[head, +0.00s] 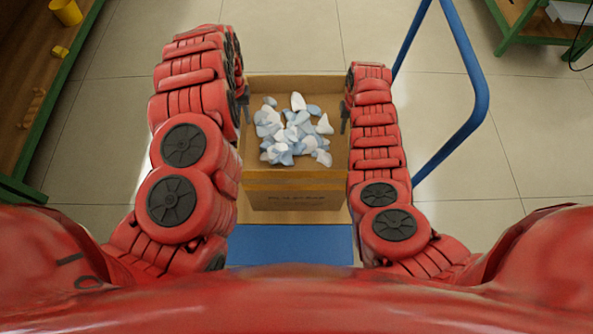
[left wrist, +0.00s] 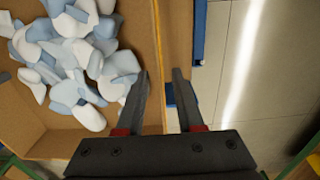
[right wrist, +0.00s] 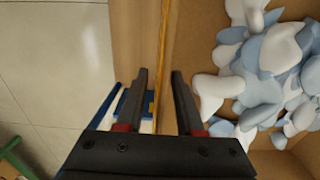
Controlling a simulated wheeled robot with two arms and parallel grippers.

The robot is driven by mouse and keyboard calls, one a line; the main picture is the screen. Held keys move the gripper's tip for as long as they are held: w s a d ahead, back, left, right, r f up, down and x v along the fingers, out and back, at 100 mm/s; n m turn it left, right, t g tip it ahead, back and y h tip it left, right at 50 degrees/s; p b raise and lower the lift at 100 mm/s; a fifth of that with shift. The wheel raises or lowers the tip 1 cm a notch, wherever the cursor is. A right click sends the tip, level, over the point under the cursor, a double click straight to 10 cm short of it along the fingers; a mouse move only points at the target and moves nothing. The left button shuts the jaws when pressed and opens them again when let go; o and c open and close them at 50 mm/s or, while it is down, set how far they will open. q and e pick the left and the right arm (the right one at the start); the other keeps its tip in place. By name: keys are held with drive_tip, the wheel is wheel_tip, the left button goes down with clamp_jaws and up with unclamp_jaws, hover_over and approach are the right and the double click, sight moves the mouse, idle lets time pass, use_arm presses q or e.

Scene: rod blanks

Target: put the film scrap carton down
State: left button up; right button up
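The film scrap carton (head: 297,192) is an open brown cardboard box. It stands upright in the middle of the head view and holds many white and pale blue film scraps (head: 290,135). My left gripper (head: 245,103) is at its left wall. In the left wrist view, the fingers (left wrist: 160,72) are apart, with the carton's rim running between them and gaps showing. My right gripper (head: 345,115) is at the right wall. In the right wrist view, its fingers (right wrist: 158,72) are also apart, one on each side of the rim. The carton's underside is hidden.
A brown surface shows around the carton's base, above a blue platform (head: 290,245). A blue tubular handle (head: 470,90) rises at the right. A green-edged bench with a yellow cup (head: 66,12) stands at the left, another green-framed bench (head: 535,22) at upper right. Tiled floor between is clear.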

use_arm(q)
wheel_tip(320, 180, up, 5)
drive_tip(key=shift+w+d+r, duration=0.1)
drive_tip(key=shift+w+d, duration=0.05)
drive_tip(key=shift+r, duration=0.85)
use_arm(e)
drive_tip(key=shift+r, duration=0.1)
wheel_tip(320, 180, up, 10)
drive_tip(key=shift+r, duration=0.85)
use_arm(q)
drive_tip(key=shift+s, duration=0.2)
